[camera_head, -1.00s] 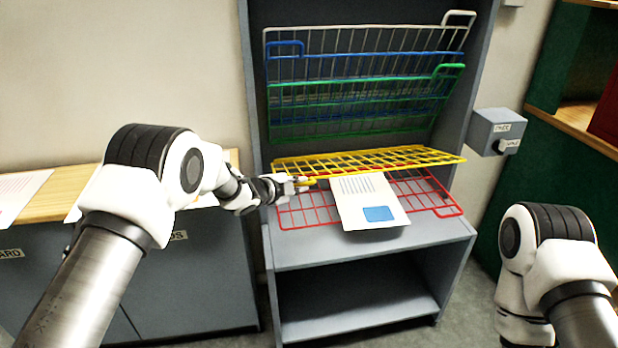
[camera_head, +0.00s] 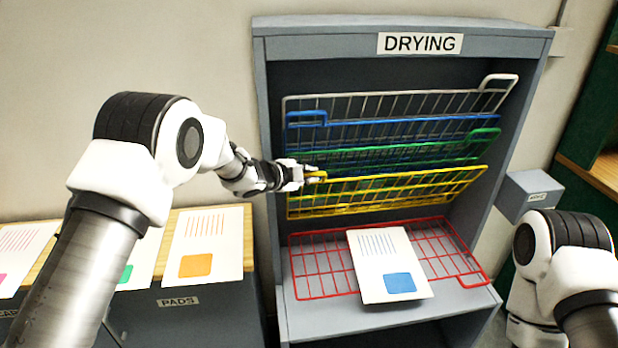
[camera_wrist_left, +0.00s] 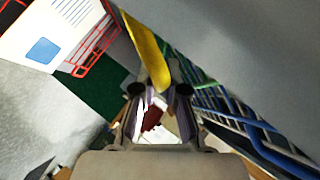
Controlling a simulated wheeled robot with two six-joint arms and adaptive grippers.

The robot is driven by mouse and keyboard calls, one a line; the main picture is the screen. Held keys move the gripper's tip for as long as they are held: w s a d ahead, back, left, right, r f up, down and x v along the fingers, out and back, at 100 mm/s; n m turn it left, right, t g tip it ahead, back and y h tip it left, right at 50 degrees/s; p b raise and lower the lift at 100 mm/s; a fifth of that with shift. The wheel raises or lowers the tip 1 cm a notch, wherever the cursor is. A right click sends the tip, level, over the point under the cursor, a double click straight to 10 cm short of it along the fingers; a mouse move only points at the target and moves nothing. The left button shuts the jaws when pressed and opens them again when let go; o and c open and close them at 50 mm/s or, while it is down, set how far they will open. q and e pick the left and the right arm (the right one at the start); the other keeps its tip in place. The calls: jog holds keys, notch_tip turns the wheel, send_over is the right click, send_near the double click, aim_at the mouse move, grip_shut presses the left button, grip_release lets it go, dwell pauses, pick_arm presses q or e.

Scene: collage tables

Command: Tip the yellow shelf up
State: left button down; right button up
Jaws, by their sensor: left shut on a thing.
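The yellow shelf (camera_head: 390,192) is a wire rack inside the grey drying cabinet. It is tilted up steeply, its front edge raised, just in front of the green shelf (camera_head: 485,134). My left gripper (camera_head: 312,175) is shut on the yellow shelf's handle at its left front corner. In the left wrist view the yellow handle (camera_wrist_left: 150,55) runs between the fingers (camera_wrist_left: 158,92). My right arm shows at the lower right, but its gripper is out of view.
The blue (camera_head: 307,118) and white (camera_head: 498,80) shelves are tipped up behind. The red shelf (camera_head: 320,262) lies flat below, bearing a sheet with a blue square (camera_head: 385,262). A grey box (camera_head: 528,192) is at the cabinet's right. Printed sheets (camera_head: 205,243) lie on the left counter.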

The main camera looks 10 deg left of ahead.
pick_arm(q)
jog(key=shift+w+a+r, duration=0.1)
jog(key=shift+w, duration=0.2)
jog(key=c, duration=1.2)
grip_release()
jog(key=shift+s+a, duration=0.1)
jog(key=shift+r, duration=0.15)
jog(key=v, duration=1.2)
